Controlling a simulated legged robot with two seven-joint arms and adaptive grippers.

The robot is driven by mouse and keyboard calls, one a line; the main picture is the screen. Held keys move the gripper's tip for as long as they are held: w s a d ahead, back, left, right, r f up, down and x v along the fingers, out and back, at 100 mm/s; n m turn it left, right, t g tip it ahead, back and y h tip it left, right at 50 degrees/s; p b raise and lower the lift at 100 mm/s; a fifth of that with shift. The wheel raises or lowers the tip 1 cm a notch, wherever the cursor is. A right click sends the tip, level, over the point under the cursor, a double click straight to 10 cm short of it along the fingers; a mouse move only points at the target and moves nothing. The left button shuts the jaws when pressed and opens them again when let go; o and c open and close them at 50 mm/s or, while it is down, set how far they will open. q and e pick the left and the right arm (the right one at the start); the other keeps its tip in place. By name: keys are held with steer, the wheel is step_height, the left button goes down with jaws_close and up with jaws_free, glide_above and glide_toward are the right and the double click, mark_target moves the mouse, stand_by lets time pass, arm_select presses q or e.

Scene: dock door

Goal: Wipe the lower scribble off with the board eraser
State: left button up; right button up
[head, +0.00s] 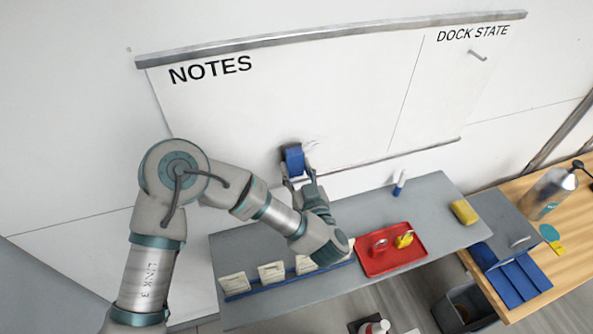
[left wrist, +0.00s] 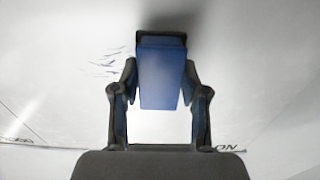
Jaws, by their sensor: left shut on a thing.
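My left gripper (head: 300,180) is shut on the blue board eraser (head: 294,160) and holds it up at the lower part of the whiteboard (head: 300,100), under the NOTES heading. In the left wrist view the blue eraser (left wrist: 162,75) sits between the two fingers, its dark pad at the far side toward the board. I cannot tell whether the pad touches the board. Faint dark scribble strokes (left wrist: 106,64) show beside the eraser in the left wrist view. In the head view a faint trace of the scribble (head: 311,145) shows just right of the eraser. My right gripper is not in view.
Below the board stands a grey table with a red tray (head: 393,262), a blue rack of cards (head: 290,281), a marker (head: 399,183) and a yellow sponge (head: 464,212). A wooden bench (head: 567,225) with a bottle (head: 548,192) is at the right.

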arm_select(q)
steer(key=shift+w+a, duration=0.15)
steer(key=shift+w, duration=0.1)
steer(key=shift+w+a, duration=0.3)
steer(key=shift+w, duration=0.05)
steer(key=shift+d, duration=0.1)
steer(key=shift+w+d+b, duration=0.35)
steer(key=shift+d+b, duration=0.25)
steer(key=shift+d, duration=0.45)
steer(key=shift+w+d+b, duration=0.35)
steer(key=shift+d+b, duration=0.2)
steer(key=shift+d, duration=0.55)
steer(key=shift+w+d+b, duration=0.35)
steer(key=shift+d+b, duration=0.25)
steer(key=shift+d, duration=0.45)
steer(key=shift+w+d+b, duration=0.25)
steer(key=shift+d, duration=0.45)
steer(key=shift+w+d+b, duration=0.2)
steer(key=shift+d, duration=0.45)
steer(key=shift+w+d+b, duration=0.25)
steer(key=shift+d, duration=0.45)
